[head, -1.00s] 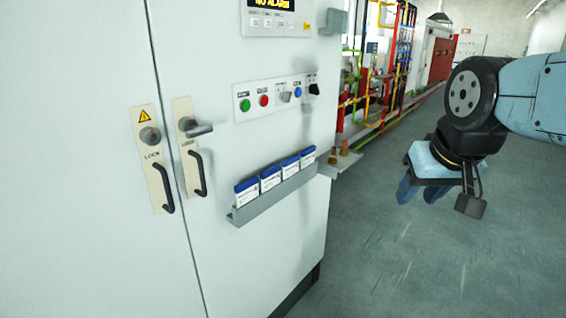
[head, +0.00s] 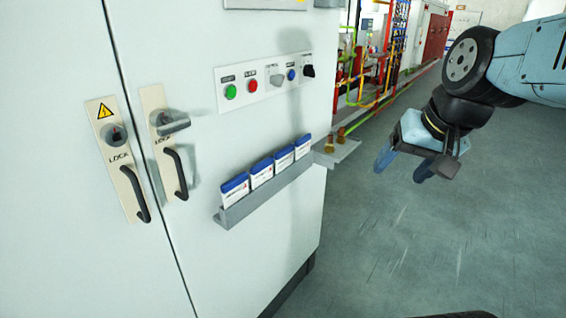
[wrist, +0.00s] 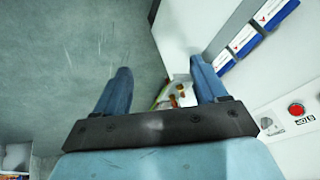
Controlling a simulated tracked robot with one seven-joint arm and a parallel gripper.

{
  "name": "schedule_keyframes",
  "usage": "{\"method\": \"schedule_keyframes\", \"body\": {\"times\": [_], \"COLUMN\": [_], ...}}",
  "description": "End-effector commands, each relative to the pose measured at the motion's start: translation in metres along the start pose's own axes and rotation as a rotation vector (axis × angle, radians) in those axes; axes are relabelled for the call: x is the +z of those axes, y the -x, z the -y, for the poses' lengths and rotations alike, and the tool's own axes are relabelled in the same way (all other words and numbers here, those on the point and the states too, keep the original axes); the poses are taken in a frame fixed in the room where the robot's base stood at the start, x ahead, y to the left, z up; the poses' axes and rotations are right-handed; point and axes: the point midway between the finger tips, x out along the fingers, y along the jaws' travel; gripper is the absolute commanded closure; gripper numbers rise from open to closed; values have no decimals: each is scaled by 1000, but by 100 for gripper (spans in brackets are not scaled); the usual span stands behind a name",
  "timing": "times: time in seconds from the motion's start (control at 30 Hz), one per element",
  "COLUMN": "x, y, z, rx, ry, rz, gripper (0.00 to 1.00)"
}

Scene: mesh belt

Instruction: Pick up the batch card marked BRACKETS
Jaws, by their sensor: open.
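Several batch cards with blue tops and white faces stand in a row in a grey rack (head: 268,196) on the white cabinet door. From left to right in the head view they include a leftmost card (head: 235,188), a second (head: 262,173), a third (head: 284,161) and a rightmost one (head: 303,147). Their print is too small to read, so I cannot tell which is marked BRACKETS. My gripper (head: 400,172) is open and empty, in the air to the right of the rack and apart from it. In the wrist view, its blue fingers (wrist: 158,88) are spread, with cards (wrist: 245,40) at upper right.
The white cabinet (head: 270,110) has two door handles at left and a button panel (head: 265,80) above the rack. A small grey shelf (head: 338,152) with brown items juts out right of the rack. Open floor (head: 420,235) lies at right.

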Motion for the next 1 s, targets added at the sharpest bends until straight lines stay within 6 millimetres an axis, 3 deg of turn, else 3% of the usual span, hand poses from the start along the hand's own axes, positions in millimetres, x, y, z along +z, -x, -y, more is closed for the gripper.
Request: {"method": "schedule_keyframes", "body": {"times": [0.27,0.5,0.8,1.0], "x": [-37,-84,-149,-174], "y": [-47,-88,-150,-177], "z": [57,94,111,109], "rx": [-279,-434,-534,-564], "ry": [-577,-1126,-1783,-2030], "rz": [217,410,596,646], "gripper": [1,0,0,0]}}
